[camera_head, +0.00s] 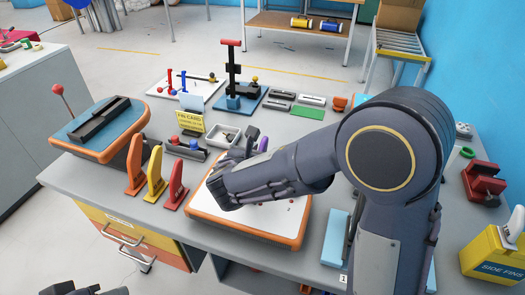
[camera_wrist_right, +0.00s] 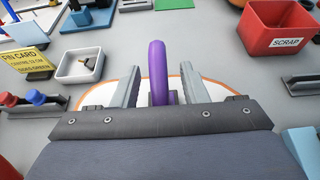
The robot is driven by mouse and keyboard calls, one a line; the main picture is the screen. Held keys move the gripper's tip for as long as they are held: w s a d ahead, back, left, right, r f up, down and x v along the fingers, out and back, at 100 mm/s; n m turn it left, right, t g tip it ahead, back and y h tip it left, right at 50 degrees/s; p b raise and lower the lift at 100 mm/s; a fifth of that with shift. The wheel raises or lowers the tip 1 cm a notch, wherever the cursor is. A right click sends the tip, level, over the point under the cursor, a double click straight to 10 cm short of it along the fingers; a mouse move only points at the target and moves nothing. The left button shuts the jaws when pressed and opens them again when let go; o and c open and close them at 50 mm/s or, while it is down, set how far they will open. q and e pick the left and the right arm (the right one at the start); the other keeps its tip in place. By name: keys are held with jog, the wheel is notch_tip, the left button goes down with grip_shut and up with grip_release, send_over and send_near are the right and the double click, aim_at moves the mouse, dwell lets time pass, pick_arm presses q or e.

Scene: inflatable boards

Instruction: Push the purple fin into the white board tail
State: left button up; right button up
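The white board tail (camera_head: 272,217) has an orange rim and lies on the grey workbench, partly hidden under my right arm. It also shows behind the fingers in the right wrist view (camera_wrist_right: 207,93). The purple fin (camera_wrist_right: 158,70) stands between the two fingers of my right gripper (camera_wrist_right: 158,85), with a visible gap on each side. In the head view only a small part of the fin (camera_head: 263,144) shows beyond my right gripper (camera_head: 250,146). The fin's foot and its contact with the board are hidden. Dark parts at the lower left edge seem to be my left gripper (camera_head: 90,290).
Orange and yellow fins (camera_head: 155,175) stand left of the board. A yellow fin card (camera_head: 189,121), a white tray (camera_wrist_right: 80,64) and a red scrap bin (camera_wrist_right: 280,35) lie around it. A blue-topped board (camera_head: 100,128) is at the left, a yellow side-fins box (camera_head: 492,256) at the right.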

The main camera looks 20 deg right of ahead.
jog(key=shift+v, duration=3.9)
